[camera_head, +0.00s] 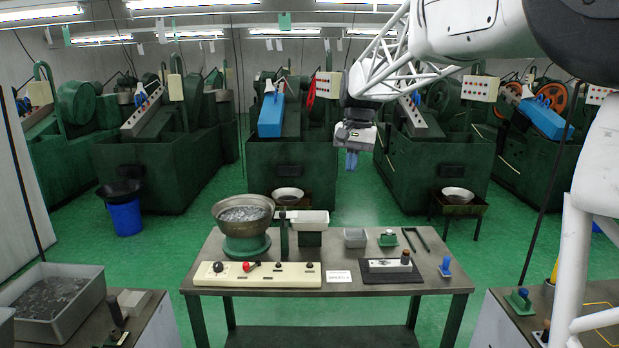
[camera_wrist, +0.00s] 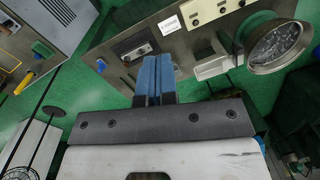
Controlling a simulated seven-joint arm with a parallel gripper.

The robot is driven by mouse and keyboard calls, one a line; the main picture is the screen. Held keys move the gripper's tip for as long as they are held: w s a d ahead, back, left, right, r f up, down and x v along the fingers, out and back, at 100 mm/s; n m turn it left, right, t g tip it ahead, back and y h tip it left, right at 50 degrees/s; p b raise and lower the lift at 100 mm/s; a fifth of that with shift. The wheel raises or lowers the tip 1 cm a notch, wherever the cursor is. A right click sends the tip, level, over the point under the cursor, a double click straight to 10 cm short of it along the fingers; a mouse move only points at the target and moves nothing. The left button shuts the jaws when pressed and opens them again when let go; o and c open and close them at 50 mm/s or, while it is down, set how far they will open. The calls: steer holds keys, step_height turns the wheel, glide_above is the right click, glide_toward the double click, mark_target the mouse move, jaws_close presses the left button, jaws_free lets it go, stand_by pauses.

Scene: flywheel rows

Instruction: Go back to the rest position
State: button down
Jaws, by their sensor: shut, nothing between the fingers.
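My gripper (camera_head: 351,160) hangs at the end of my white arm in the head view, high above and behind the far edge of the metal table (camera_head: 345,250). Its blue fingers are together and empty. In the wrist view the blue fingers (camera_wrist: 156,78) are side by side with nothing held, and the table lies beyond them. My gripper touches nothing.
On the table stand a large metal bowl (camera_head: 243,214), a switch panel (camera_head: 257,275), a grey bin (camera_head: 355,238), a black plate (camera_head: 392,271) and a blue-handled piece (camera_head: 445,267). Green machines (camera_head: 290,170) line the back. Side benches flank the table.

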steer(key=s+d+f+n+t, duration=0.1)
steer(key=s+d+f, duration=0.15)
steer(key=s, duration=0.85)
steer(key=s+d+f+t, duration=0.1)
steer(key=s+d, duration=0.2)
steer(key=s, duration=0.8)
steer(key=s+f, duration=0.4)
steer(key=s, duration=0.3)
steer(key=s+d+f+n+h, duration=0.1)
steer(key=s+f, duration=0.3)
steer(key=s, duration=0.3)
steer(key=s+d+f+t, duration=0.1)
steer(key=s+f, duration=0.3)
steer(key=s, duration=0.3)
steer(key=shift+s+d+f+n, duration=0.15)
steer(key=shift+s+d+n, duration=0.1)
steer(key=shift+s+n, duration=0.15)
